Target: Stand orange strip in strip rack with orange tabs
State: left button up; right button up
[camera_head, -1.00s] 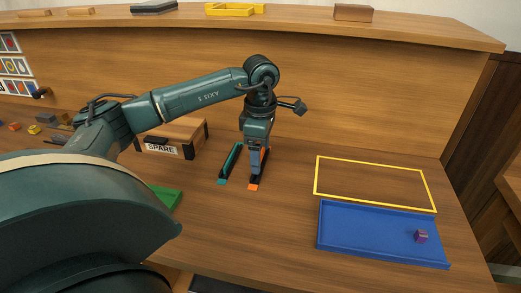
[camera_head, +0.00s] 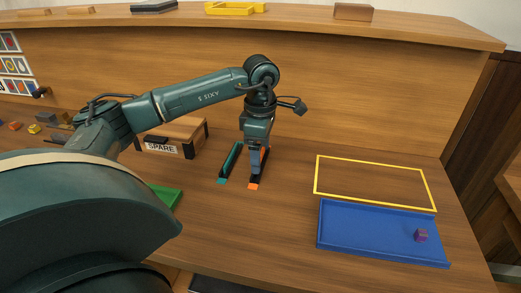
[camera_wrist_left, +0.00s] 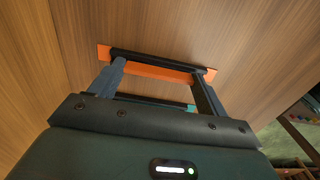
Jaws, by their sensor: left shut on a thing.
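The strip rack with orange tabs (camera_head: 254,186) is a long dark rack on the table, with orange at its ends; its dark bar also shows in the left wrist view (camera_wrist_left: 160,58). My left gripper (camera_head: 257,170) points down over this rack. In the wrist view its two fingers (camera_wrist_left: 158,78) are wide apart, at the ends of the orange strip (camera_wrist_left: 157,72), and shut on it. The strip lies along the rack's dark bar. Whether its lower edge is seated is hidden. My right gripper is not in view.
A dark rack with teal tabs (camera_head: 230,162) stands close on the left. A box marked SPARE (camera_head: 175,142) is behind it. A blue tray (camera_head: 350,235) with a small purple block (camera_head: 421,236) and a yellow outline (camera_head: 370,164) are to the right. The table between is clear.

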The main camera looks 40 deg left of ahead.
pick_arm(q)
jog(key=shift+f, duration=0.3)
jog(key=o, duration=1.1)
jog(key=shift+c, duration=0.2)
jog(key=shift+r, duration=0.1)
jog(key=shift+r+p, duration=1.8)
jog(key=shift+r, duration=0.65)
